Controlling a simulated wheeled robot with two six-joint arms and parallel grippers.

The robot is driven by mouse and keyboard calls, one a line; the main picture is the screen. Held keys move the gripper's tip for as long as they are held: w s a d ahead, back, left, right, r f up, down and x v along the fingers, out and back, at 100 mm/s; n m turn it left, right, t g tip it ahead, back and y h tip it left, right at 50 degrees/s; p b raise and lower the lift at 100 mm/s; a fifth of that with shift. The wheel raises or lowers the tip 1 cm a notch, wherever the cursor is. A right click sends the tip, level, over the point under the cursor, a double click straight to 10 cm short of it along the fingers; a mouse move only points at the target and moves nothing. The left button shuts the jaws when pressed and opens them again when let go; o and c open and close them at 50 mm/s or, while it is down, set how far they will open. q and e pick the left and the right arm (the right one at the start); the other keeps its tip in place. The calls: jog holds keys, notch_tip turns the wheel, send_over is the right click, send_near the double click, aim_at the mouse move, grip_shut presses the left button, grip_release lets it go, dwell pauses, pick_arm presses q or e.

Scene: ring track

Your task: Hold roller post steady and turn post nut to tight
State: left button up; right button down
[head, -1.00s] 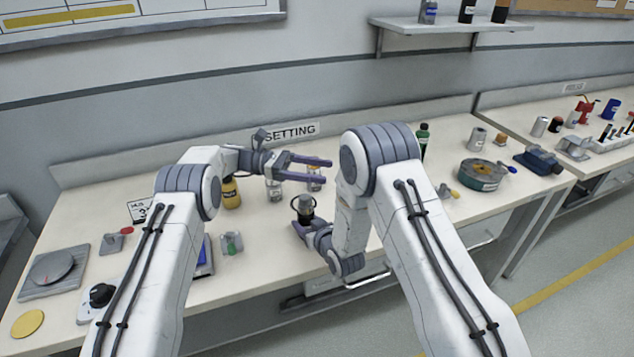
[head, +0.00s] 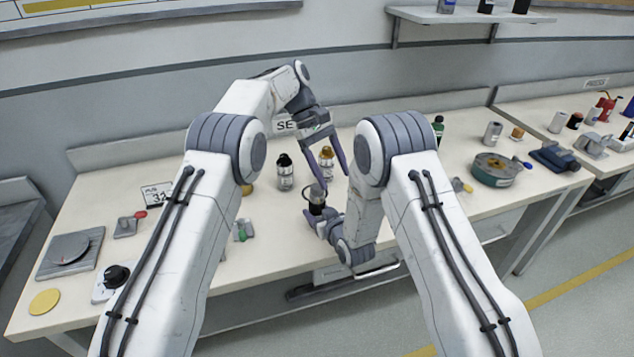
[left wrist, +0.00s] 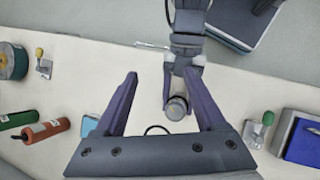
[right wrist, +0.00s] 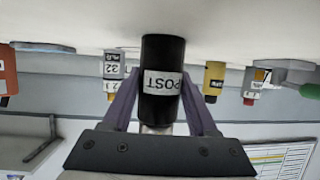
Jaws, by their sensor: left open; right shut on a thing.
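The roller post (head: 316,208) stands upright near the bench's front, a black cylinder with a grey top. In the right wrist view the post (right wrist: 163,100) shows a white "POST" label, upside down. My right gripper (head: 311,215) is shut on its body. The post nut appears to be the round grey top; in the left wrist view this nut (left wrist: 177,107) lies between my left fingers, nearer the right one. My left gripper (head: 333,180) is open, pointing down above the post, with gaps on both sides of the nut. Whether the nut is tight cannot be told.
A small green-marked fixture (head: 243,231) is to the left. A round green tin (head: 494,170) and a blue vise (head: 555,157) are farther right.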

aim_at(317, 186)
pick_arm(q)
jog(key=w+a+r+m+t+y, duration=0.3)
jog(key=w+r+t+y, duration=0.1)
jog(key=r+y, duration=0.1)
jog(key=f, duration=1.1)
jog(key=shift+s+a+f, duration=0.2)
jog(key=shift+f, duration=0.05)
grip_shut()
